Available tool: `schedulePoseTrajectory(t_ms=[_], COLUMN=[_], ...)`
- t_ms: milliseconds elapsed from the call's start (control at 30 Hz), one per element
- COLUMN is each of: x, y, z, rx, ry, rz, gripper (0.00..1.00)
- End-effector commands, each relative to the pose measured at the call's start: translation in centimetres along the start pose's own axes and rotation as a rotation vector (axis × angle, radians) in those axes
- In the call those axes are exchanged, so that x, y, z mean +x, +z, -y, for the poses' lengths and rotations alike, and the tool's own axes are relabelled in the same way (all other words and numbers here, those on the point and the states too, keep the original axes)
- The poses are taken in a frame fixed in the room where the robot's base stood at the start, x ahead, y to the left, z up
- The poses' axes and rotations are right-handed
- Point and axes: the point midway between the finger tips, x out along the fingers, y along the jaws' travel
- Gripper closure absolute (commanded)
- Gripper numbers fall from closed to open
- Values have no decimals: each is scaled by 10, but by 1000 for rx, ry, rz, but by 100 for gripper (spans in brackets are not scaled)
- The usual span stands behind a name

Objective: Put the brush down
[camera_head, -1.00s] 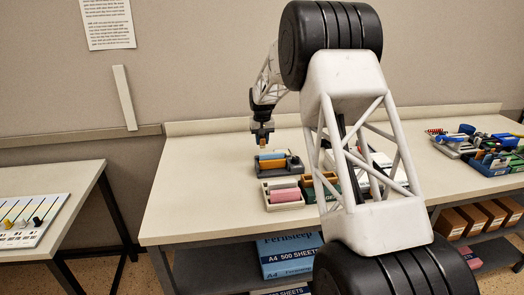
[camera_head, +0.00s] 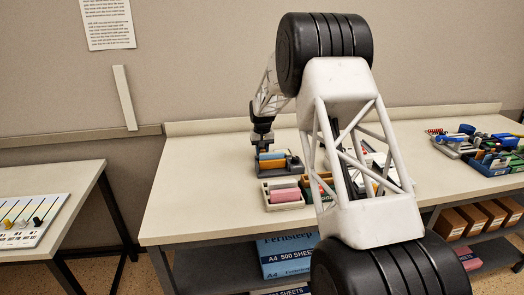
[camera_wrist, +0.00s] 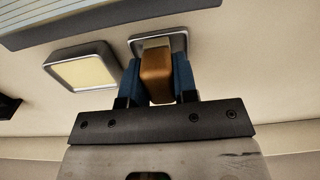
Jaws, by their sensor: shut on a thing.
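The brush, an orange-brown block (camera_wrist: 157,76), is between the two blue fingers of my gripper (camera_wrist: 158,80) in the wrist view. The gripper is shut on it. The brush's far end overlaps a small grey-rimmed square holder (camera_wrist: 179,42); I cannot tell whether it is inside it or above it. In the head view my gripper (camera_head: 262,142) is low over the table, just behind a dark grey tray, and the brush is hidden there.
The dark grey tray (camera_head: 297,169) holds blue and orange pieces. A cream tray (camera_head: 269,206) with pink pieces stands in front. A second grey-rimmed square with a pale yellow middle (camera_wrist: 84,68) sits beside the holder. The table's left part (camera_head: 200,200) is clear.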

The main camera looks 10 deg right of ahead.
Motion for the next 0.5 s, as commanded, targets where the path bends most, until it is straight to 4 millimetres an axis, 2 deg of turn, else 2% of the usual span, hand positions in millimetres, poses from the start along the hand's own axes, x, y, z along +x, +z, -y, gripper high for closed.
schedulePoseTrajectory(t_ms=[167, 200, 333, 500], x=[4, 4, 4, 4], y=[0, 0, 0, 0], z=[0, 0, 0, 0], rx=[0, 0, 0, 0], ry=[0, 0, 0, 0], rz=[0, 0, 0, 0], gripper=[92, 68, 48, 47])
